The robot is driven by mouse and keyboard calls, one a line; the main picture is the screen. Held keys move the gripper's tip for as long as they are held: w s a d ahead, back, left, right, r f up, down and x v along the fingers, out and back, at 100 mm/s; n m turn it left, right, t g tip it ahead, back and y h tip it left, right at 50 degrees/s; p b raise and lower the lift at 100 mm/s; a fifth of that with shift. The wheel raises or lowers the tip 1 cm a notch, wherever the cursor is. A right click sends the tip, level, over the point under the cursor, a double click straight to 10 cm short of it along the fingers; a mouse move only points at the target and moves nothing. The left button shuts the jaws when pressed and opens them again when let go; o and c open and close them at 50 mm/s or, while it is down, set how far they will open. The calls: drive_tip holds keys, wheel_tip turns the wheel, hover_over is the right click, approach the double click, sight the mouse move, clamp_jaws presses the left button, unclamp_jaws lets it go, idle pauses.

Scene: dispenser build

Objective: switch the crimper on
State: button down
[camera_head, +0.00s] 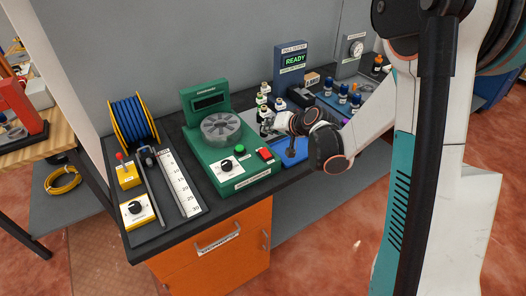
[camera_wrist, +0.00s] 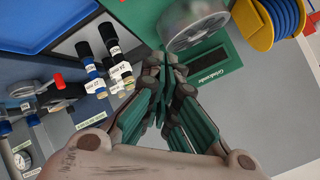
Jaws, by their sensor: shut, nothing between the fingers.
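The green machine (camera_head: 231,178), which I take to be the crimper, stands mid-bench. Its dark display (camera_head: 209,101) shows no lit text. On it are a grey slotted wheel (camera_head: 220,128), a green button (camera_head: 239,148), a red switch (camera_head: 264,154) and a black knob (camera_head: 226,166). The switch's position is too small to tell. My gripper (camera_head: 266,124) is shut and empty, right of the wheel and above the switch in the picture. In the wrist view, my gripper (camera_wrist: 164,78) points towards the machine's back panel (camera_wrist: 210,72) and the wheel (camera_wrist: 194,25); the switch is not visible there.
A blue tray (camera_head: 300,158) lies right of the machine, close under my wrist. Several small bottles (camera_head: 264,101) stand behind my gripper. A pull tester (camera_head: 292,62) reads READY. A blue wire spool (camera_head: 130,118) and a ruler strip (camera_head: 178,184) are on the left.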

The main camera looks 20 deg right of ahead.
sight(267, 150)
drive_tip(key=shift+w+a+f+b, duration=0.1)
drive_tip(key=shift+w+f+b, duration=0.15)
drive_tip(key=shift+f+b, duration=0.8)
drive_tip(key=shift+w+a+f+b, duration=0.15)
drive_tip(key=shift+f+b, duration=0.5)
drive_tip(key=shift+f, duration=0.75)
drive_tip(key=shift+w+d+f+b, duration=0.1)
drive_tip(key=shift+w+f+b, duration=0.2)
drive_tip(key=shift+f+b, duration=0.75)
drive_tip(key=shift+f, duration=0.35)
drive_tip(key=shift+a+f+b, duration=0.1)
drive_tip(key=shift+f+b, duration=0.2)
drive_tip(key=shift+w+f+b, duration=0.15)
drive_tip(key=shift+f+b, duration=0.2)
drive_tip(key=shift+r, duration=0.1)
drive_tip(key=shift+r+p, duration=0.45)
drive_tip(key=shift+r, duration=0.3)
drive_tip(key=shift+r, duration=0.1)
drive_tip(key=shift+s+d+r+p, duration=0.1)
drive_tip(key=shift+s+r+p, duration=0.1)
drive_tip(key=shift+r+p, duration=0.5)
drive_tip(key=shift+s+d+r+p, duration=0.1)
drive_tip(key=shift+s+r+p, duration=0.2)
drive_tip(key=shift+r, duration=0.55)
drive_tip(key=shift+s+r+p, duration=0.1)
drive_tip(key=shift+r+p, duration=0.5)
drive_tip(key=shift+r, duration=0.2)
